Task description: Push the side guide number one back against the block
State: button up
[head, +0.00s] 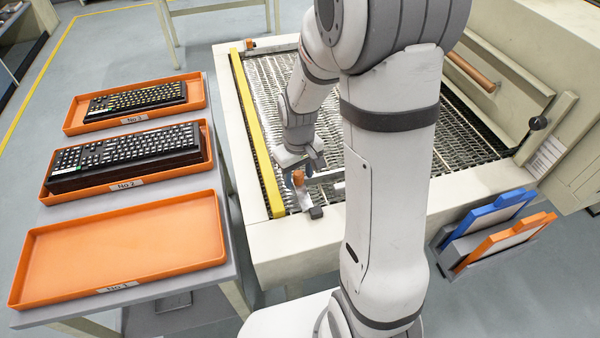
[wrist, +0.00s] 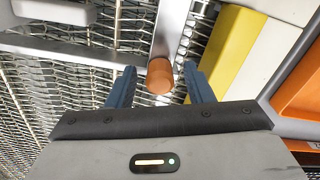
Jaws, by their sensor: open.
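The yellow side guide (head: 258,135) runs along the left edge of the mesh conveyor; its yellow bar also shows in the wrist view (wrist: 232,52). An orange knob (head: 298,178) stands on a metal bracket at its near end, with a small dark block (head: 316,212) beside the bracket. My gripper (head: 303,168) is open and low over this near end. In the wrist view, the knob (wrist: 160,76) lies between the two blue fingers, with a visible gap on each side. I cannot tell which guide carries number one.
Three orange trays stand on the grey table to the left: two hold keyboards (head: 125,155), (head: 137,99), and the nearest tray (head: 125,245) is empty.

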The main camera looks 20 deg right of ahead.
grip_shut()
dwell(0.5)
